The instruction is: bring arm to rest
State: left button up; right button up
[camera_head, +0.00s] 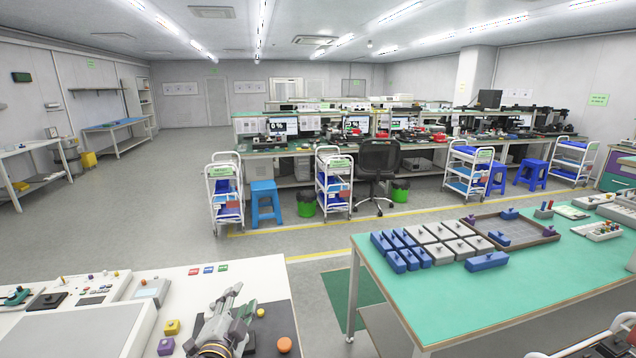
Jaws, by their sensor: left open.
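My left gripper (240,308) is at the bottom of the head view, over the dark mat at the right end of the white table (255,272). Its fingers point away from me and are apart, and I see nothing between them. The silver and dark wrist of my left arm comes in from the bottom edge. I do not see my right gripper.
A green-topped table (450,300) at right holds grey and blue boxes and a brown tray (548,238). Floor shows between the tables.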

pick_arm(q)
jog(key=s+a+f+n+g+y, duration=0.1)
jog(key=s+a+f+n+g, duration=0.15)
jog(key=s+f, duration=0.3)
jog(key=s+a+f+n+g, duration=0.1)
jog(key=s+f+n+g, duration=0.3)
jog(key=f, duration=0.3)
jog(key=s+f+n+g+h, duration=0.1)
jog(key=s+f+n+g, duration=0.15)
jog(key=s, duration=0.55)
jog(key=s+f+n+g, duration=0.1)
jog(key=s+f+g, duration=0.3)
jog(key=s, duration=0.3)
notch_tip(320, 180, down, 33)
jog(key=s+a+g, duration=0.1)
jog(key=s, duration=0.1)
jog(key=s+a+f, duration=0.3)
jog(key=s+f, duration=0.7)
jog(key=s+a+f+m+g, duration=0.1)
jog(key=s+a+f, duration=0.3)
jog(key=s+f, duration=0.6)
jog(key=shift+s+y, duration=0.3)
jog(key=shift+s, duration=0.2)
